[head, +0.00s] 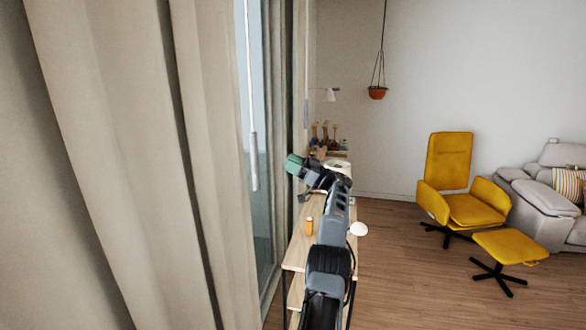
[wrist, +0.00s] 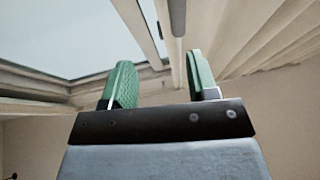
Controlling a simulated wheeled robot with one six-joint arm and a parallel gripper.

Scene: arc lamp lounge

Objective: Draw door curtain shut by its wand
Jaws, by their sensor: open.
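The beige door curtain (head: 110,150) hangs in deep folds across the left of the head view. Its wand (head: 253,160), a thin white rod with a thicker grey handle, hangs at the curtain's right edge in front of the glass. My gripper (head: 295,164) has green fingers and is to the right of the wand handle, apart from it in the picture. In the wrist view my gripper (wrist: 158,62) is open with nothing between its fingers. A grey rod end, seemingly the wand (wrist: 177,18), shows above them, nearer the right finger. Pleated curtain (wrist: 265,45) shows at upper right.
A narrow wooden table (head: 303,240) stands under my arm, with an orange bottle (head: 309,226) and several small items at its far end. A yellow armchair (head: 455,185), footstool (head: 513,247) and grey sofa (head: 545,200) stand right. Wooden floor between is clear.

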